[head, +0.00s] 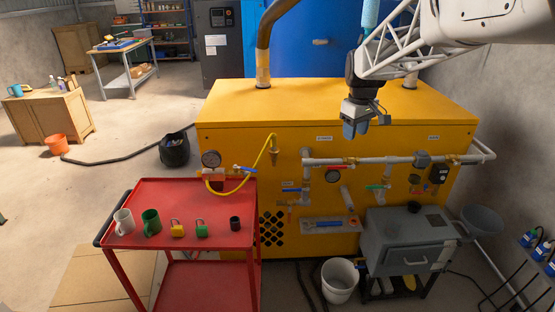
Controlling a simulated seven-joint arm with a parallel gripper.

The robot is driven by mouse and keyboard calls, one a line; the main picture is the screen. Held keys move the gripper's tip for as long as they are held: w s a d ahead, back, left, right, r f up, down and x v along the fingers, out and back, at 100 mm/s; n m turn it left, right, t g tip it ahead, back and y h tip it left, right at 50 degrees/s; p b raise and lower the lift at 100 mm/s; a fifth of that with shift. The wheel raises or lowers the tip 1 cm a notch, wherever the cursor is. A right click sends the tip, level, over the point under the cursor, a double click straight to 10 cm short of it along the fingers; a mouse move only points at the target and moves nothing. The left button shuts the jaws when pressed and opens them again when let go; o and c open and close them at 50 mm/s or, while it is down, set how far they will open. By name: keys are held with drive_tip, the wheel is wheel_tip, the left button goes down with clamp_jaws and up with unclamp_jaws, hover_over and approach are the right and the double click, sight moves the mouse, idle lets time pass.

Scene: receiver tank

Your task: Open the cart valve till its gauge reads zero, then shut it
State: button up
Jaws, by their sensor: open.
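The red cart (185,196) stands in front of the yellow cabinet, at left of centre. At its back edge is a round gauge (211,158) on a small fitting; the dial is too small to read. Right beside it is a valve with a blue lever (244,169), which looks roughly level. A yellow hose (238,187) loops from this fitting up to the cabinet front. My gripper (356,132) is open and empty, pointing down in front of the cabinet's upper front, well to the right of and above the cart valve. It touches nothing that I can see.
On the cart stand a white mug (124,222), a green mug (151,222), two padlocks and a dark cup (235,223). Grey pipes (385,160) with another gauge (332,175) and several levers cross the cabinet front. A grey box (407,248) and white bucket (339,278) stand lower right.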

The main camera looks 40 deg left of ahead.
drive_tip(key=s+a+f+n, duration=0.15)
drive_tip(key=a+f, duration=0.25)
drive_tip(key=a, duration=0.5)
drive_tip(key=s+a+f+n, duration=0.1)
drive_tip(key=a+f+n, duration=0.15)
drive_tip(key=a, duration=0.65)
drive_tip(key=n, duration=0.3)
hover_over(249, 169)
drive_tip(key=shift+g, duration=0.3)
wheel_tip(249, 169, down, 10)
drive_tip(key=shift+r, duration=0.1)
drive_tip(key=shift+f, duration=3.95)
drive_tip(key=shift+c, duration=0.2)
clamp_jaws()
